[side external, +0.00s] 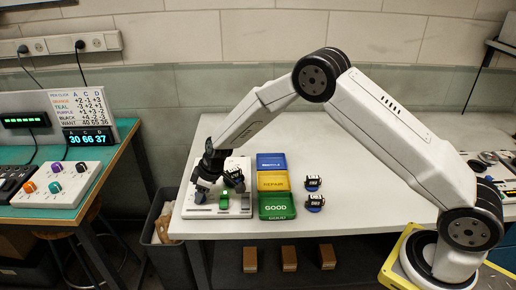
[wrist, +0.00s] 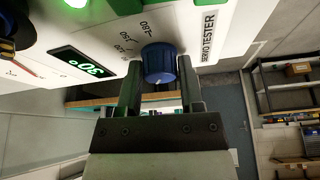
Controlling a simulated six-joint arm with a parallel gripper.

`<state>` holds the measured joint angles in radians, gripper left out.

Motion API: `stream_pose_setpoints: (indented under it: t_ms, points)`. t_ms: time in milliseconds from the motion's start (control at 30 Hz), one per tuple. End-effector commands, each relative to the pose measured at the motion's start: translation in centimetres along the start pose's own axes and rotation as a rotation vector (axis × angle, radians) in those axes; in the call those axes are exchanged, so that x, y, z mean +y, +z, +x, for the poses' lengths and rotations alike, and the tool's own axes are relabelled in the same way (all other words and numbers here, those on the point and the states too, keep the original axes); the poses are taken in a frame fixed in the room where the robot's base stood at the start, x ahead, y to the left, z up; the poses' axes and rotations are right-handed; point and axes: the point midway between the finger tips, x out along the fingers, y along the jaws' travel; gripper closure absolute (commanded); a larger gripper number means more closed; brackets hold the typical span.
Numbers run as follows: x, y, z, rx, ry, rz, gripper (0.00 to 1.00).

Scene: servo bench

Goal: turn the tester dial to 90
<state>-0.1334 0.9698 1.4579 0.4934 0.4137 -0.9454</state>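The servo tester (side external: 236,213) is a white box at the left end of the white bench. Its blue round dial (wrist: 159,66) faces the wrist camera, with printed angle marks beside it. A small display (wrist: 80,65) shows a green reading that is tilted and hard to read. My gripper (side external: 201,190) is low over the tester's left part. In the wrist view its two dark fingers (wrist: 159,72) stand on either side of the dial and look to be against its sides. The dial is hidden behind my gripper in the side view.
Blue (side external: 271,161), yellow (side external: 272,181) and green (side external: 276,206) trays stand right of the tester. Two small servos (side external: 313,183) lie beyond them. A green-lit part (side external: 208,200) sits on the tester. A knob box (side external: 63,185) is on the separate left table.

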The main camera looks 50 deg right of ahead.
Motion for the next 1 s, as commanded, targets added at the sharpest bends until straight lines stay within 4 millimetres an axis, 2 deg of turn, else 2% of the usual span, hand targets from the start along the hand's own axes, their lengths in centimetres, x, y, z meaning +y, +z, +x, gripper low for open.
stream_pose_setpoints:
  t_ms: [33, 100, 567, 1000]
  points:
    - [0.0, 0.0, -0.02, 0.0, 0.0, 0.0, 0.8]
    - [0.01, 0.0, -0.02, 0.0, 0.0, 0.0, 1.0]
    - [-0.02, 0.01, -0.04, 0.0, 0.014, 0.032, 1.0]
    - [-0.05, -0.03, -0.08, 0.001, 0.073, 0.173, 1.0]
